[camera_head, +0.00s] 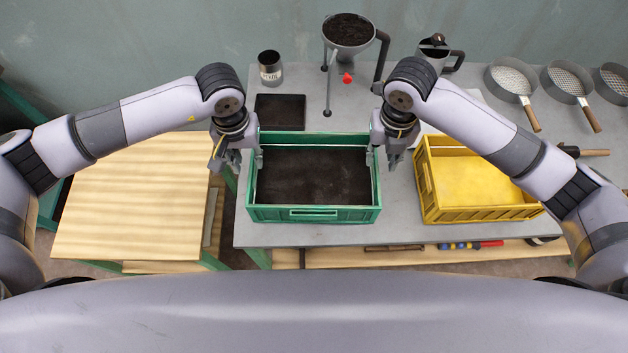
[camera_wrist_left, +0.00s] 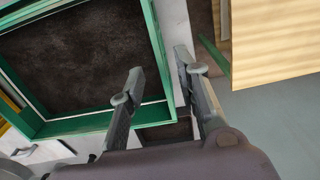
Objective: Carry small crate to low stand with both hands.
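The small crate (camera_head: 312,214) is green with a dark inside and sits on the grey table. The low stand (camera_head: 130,205), with a pale wooden top and green legs, is left of the table; its top is bare. My left gripper (camera_head: 240,160) is open at the crate's left wall, one finger inside and one outside. The left wrist view shows its spread fingers (camera_wrist_left: 158,75) either side of the green wall (camera_wrist_left: 158,45), with gaps. My right gripper (camera_head: 383,158) looks open at the right wall, one finger inside and one outside.
A yellow crate (camera_head: 484,213) stands close to the right of the green one. Behind are a can (camera_head: 270,68), a dark tray (camera_head: 280,112), a funnel on a stand (camera_head: 348,32), a jug (camera_head: 432,55) and sieves (camera_head: 511,80). A narrow gap separates table and stand.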

